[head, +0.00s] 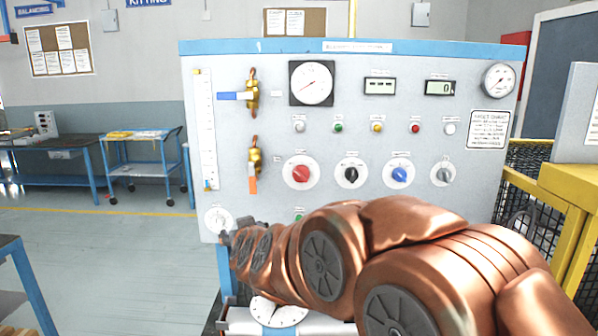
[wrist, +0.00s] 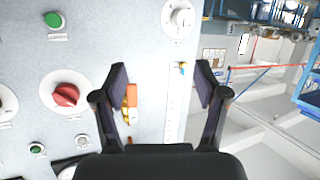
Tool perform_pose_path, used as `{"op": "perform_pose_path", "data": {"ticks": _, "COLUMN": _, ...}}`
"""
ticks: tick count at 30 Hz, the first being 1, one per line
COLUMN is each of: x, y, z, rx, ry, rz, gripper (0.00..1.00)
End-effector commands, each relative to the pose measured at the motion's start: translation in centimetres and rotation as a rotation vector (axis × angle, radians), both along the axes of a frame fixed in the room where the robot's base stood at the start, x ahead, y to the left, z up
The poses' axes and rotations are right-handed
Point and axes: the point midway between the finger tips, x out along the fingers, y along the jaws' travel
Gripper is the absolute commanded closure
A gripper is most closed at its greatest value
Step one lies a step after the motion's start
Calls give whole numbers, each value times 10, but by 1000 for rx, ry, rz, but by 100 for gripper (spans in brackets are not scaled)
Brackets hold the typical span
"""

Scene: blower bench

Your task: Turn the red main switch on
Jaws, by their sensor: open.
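The red main switch (head: 300,173) is a red rotary knob on a white round dial, at the left of the knob row on the grey panel (head: 350,240). It also shows in the wrist view (wrist: 66,95), left of my fingers and apart from them. I cannot read its setting. My gripper (wrist: 160,68) is open and empty, its two dark fingers spread before the panel's edge. In the head view the gripper is mostly hidden by my copper arm, near the panel's lower left.
An orange valve handle (head: 253,178) shows between my fingers in the wrist view (wrist: 131,95). A blue-handled valve (head: 232,96) is above it. Black (head: 351,174), blue (head: 399,175) and grey (head: 443,174) knobs sit right of the red one. A white knob (head: 218,219) is lower left.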

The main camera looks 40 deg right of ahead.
Motion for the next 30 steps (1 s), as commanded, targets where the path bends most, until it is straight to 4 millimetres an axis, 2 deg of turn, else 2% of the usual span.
{"op": "perform_pose_path", "data": {"ticks": 3, "x": 6, "y": -48, "z": 33, "rx": -85, "ry": -96, "rz": -139, "gripper": 27}}
{"op": "perform_pose_path", "data": {"ticks": 6, "x": 3, "y": -82, "z": 53, "rx": -153, "ry": -153, "rz": -247, "gripper": 27}}
{"op": "perform_pose_path", "data": {"ticks": 10, "x": -5, "y": -114, "z": 71, "rx": -225, "ry": -195, "rz": -357, "gripper": 27}}
{"op": "perform_pose_path", "data": {"ticks": 13, "x": -10, "y": -128, "z": 77, "rx": -257, "ry": -209, "rz": -406, "gripper": 27}}
{"op": "perform_pose_path", "data": {"ticks": 18, "x": -11, "y": -138, "z": 82, "rx": -275, "ry": -217, "rz": -436, "gripper": 27}}
{"op": "perform_pose_path", "data": {"ticks": 30, "x": 20, "y": -166, "z": 82, "rx": -273, "ry": -217, "rz": -434, "gripper": 27}}
